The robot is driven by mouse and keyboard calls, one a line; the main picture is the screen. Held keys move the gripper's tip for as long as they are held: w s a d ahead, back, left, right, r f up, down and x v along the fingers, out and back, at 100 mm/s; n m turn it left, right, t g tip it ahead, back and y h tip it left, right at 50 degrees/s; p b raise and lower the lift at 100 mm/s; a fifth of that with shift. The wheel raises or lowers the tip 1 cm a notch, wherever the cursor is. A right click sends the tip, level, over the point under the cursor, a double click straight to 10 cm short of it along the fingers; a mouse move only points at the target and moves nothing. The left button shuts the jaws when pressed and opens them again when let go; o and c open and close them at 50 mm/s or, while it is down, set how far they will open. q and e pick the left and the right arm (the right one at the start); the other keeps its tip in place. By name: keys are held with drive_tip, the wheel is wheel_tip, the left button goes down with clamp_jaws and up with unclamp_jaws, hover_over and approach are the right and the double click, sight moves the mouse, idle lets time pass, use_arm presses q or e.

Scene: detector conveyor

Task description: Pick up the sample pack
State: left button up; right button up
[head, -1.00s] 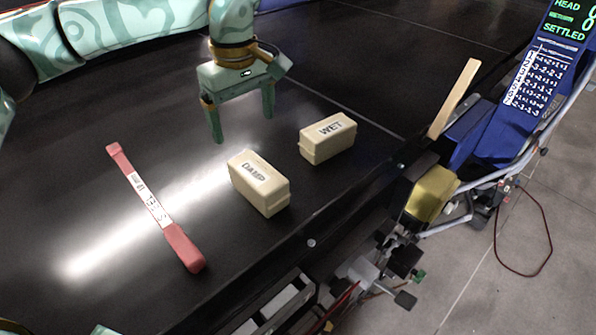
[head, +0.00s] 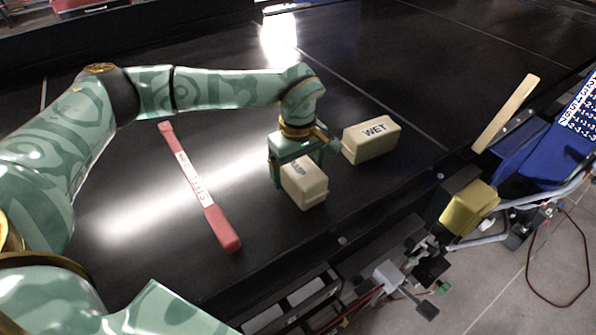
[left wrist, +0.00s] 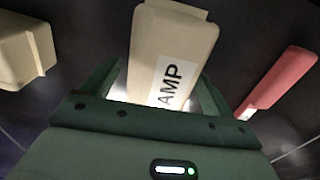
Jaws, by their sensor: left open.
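A beige block-shaped pack marked DAMP (head: 308,193) lies on the black conveyor belt. A similar beige pack marked WET (head: 371,140) lies to its right, apart from it. My left gripper (head: 298,170) is open over the DAMP pack, its fingers on either side of it and partly hiding its label. In the left wrist view the DAMP pack (left wrist: 170,50) shows between the two open fingers (left wrist: 156,88); contact cannot be told. The WET pack (left wrist: 24,52) is at that view's left. My right gripper is not seen.
A red bar with a white label (head: 203,192) lies on the belt left of the packs. The belt's dark edge rail (head: 340,241) runs in front of them. Beyond it are a yellow block (head: 468,207), a wooden strip (head: 506,112) and a blue panel (head: 535,150).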

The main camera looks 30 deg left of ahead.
use_arm(q)
drive_tip(key=shift+f, duration=0.95)
drive_tip(key=c, duration=1.3)
drive_tip(key=shift+c, duration=1)
drive_tip(key=shift+w+r, duration=0.1)
drive_tip(key=shift+r, duration=0.05)
